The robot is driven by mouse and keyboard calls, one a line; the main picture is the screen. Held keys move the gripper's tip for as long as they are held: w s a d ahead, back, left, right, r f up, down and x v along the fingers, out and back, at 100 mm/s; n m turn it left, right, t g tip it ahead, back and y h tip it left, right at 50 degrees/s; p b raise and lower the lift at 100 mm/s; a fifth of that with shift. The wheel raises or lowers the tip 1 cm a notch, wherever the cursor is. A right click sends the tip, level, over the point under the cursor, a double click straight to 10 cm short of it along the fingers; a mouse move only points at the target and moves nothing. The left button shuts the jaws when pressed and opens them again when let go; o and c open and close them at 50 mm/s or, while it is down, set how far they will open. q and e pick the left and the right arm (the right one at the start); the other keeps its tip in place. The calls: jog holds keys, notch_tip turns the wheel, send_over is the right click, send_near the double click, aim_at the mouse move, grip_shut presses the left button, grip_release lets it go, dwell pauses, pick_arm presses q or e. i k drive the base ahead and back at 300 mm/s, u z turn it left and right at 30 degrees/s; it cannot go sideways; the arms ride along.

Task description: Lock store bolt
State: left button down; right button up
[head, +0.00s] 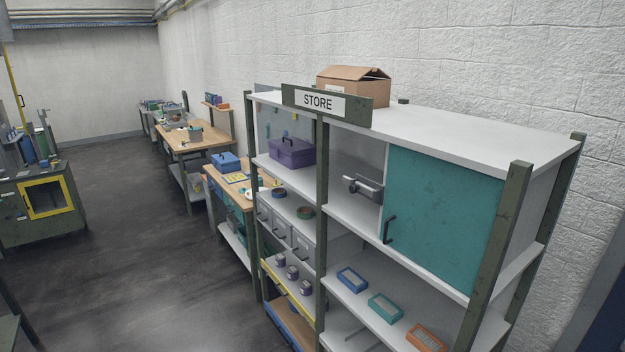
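The store shelf unit (319,190) stands at the right, with a sign reading STORE (320,102) on top. A teal door panel (443,218) with a dark handle (389,230) covers the right part of its upper bay. Left of the panel the bay is open. A grey metal piece with a knob-like end (364,187) shows in that opening beside the panel's left edge. I cannot tell whether it is the bolt or a separate object, and no bolt is clearly visible elsewhere. Neither of my grippers is in view.
A purple toolbox (291,152), grey drawers (279,228) and blue, teal and orange trays (385,307) sit in the shelves. A cardboard box (353,86) is on top. Workbenches (196,142) line the wall behind. The floor (130,230) at left is clear.

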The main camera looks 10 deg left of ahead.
aim_at(362, 188)
jog(key=z, duration=0.3)
jog(key=i, duration=0.85)
jog(key=z, duration=0.5)
